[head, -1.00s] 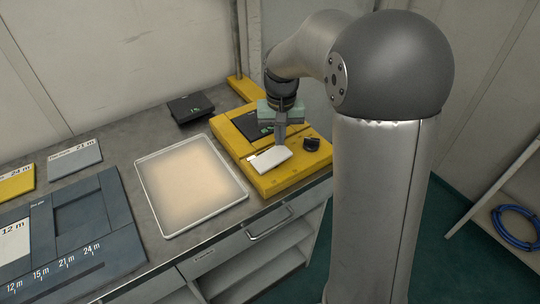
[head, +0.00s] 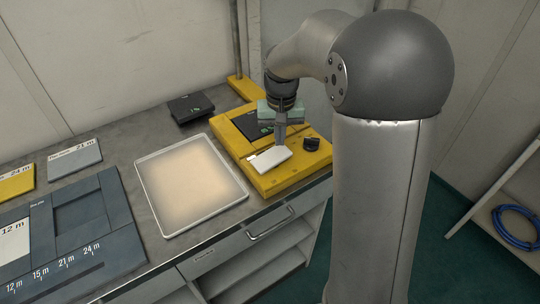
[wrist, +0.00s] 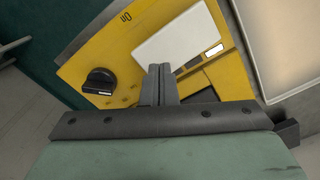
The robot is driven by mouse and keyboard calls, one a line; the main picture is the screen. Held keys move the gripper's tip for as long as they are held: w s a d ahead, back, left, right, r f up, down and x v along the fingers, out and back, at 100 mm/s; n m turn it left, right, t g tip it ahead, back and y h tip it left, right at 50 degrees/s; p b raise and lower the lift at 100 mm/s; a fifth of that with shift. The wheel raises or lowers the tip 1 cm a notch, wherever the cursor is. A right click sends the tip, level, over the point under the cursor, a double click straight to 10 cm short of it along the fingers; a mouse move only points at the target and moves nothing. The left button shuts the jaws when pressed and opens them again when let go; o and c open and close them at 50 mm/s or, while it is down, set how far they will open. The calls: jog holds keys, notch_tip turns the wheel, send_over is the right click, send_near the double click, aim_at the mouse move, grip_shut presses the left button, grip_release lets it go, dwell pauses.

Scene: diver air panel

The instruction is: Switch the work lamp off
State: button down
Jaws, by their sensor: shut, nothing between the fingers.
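The yellow panel box (head: 265,180) stands at the right end of the bench, with a wide white plate-like switch (head: 268,160) at its front. A black knob (head: 311,144) sits to the right of that switch. In the wrist view the white switch (wrist: 182,45) lies just beyond my fingertips, beside two small label windows (wrist: 204,55), and the black knob (wrist: 100,82) is to the left. My gripper (head: 281,146) is shut and empty, pointing down at the back edge of the white switch. I cannot tell whether its fingertips (wrist: 160,70) touch it. A warm glow lies on the pale tray.
The white-rimmed tray (head: 157,213) lies left of the yellow box. A black box (head: 190,107) stands behind it. A grey depth board (head: 75,225) and tags lie further left. A yellow-footed post (head: 244,87) rises at the back.

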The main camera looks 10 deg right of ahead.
aim_at(279, 152)
jog(key=shift+f+b, duration=1.1)
jog(key=shift+f, duration=0.55)
dwell(0.5)
jog(key=shift+r, duration=0.1)
jog(key=shift+r+p, duration=2.7)
jog(key=shift+r, duration=0.75)
jog(key=s+f+n, duration=0.1)
jog(key=s, duration=2.3)
jog(key=shift+s+n+t, duration=0.3)
jog(key=shift+s, duration=0.1)
jog(key=shift+a, duration=0.1)
